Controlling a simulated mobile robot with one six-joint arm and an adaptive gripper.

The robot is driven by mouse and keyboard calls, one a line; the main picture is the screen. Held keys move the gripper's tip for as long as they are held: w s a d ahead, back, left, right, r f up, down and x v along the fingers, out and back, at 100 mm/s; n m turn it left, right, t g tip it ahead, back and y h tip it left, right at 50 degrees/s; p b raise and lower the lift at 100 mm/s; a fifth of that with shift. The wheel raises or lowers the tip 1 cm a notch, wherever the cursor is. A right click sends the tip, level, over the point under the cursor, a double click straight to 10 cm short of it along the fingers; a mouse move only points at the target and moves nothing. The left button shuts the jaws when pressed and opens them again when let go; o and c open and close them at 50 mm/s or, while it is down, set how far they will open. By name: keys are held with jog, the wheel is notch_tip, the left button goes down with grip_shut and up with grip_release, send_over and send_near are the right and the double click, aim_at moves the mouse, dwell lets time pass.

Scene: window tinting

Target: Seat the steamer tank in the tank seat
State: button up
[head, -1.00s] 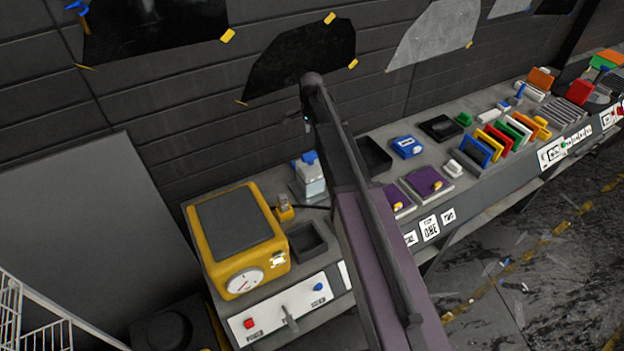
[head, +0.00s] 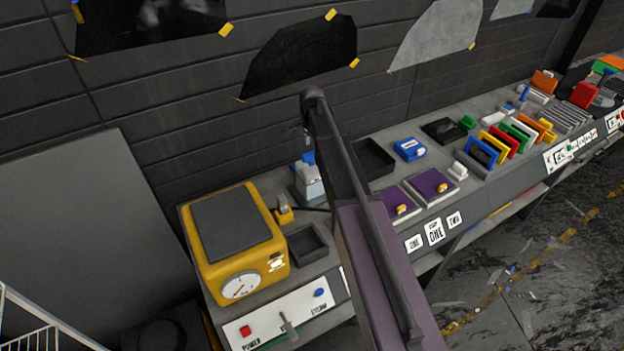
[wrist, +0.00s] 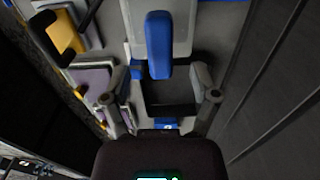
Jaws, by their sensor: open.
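The steamer tank (head: 309,183), a pale body with a blue top, stands upright at the back of the bench, right of the yellow steamer (head: 235,238). In the wrist view its blue top (wrist: 159,45) lies ahead of my gripper (wrist: 158,86), which is open with nothing between its fingers. In the head view my own arm hides most of the gripper. A small dark open recess (head: 307,243) sits on the bench right of the steamer; I cannot tell whether it is the tank seat.
A black tray (head: 374,158) lies right of the tank and shows under the fingers in the wrist view (wrist: 170,98). Purple pads (head: 432,186), a blue box (head: 409,149) and a rack of coloured cards (head: 505,140) stand further right. The dark wall is close behind.

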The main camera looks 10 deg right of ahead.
aim_at(311, 153)
jog(key=shift+f, duration=0.1)
jog(key=shift+a+f+b, duration=0.2)
jog(key=shift+f+b, duration=2.35)
jog(key=shift+b, duration=0.05)
grip_shut()
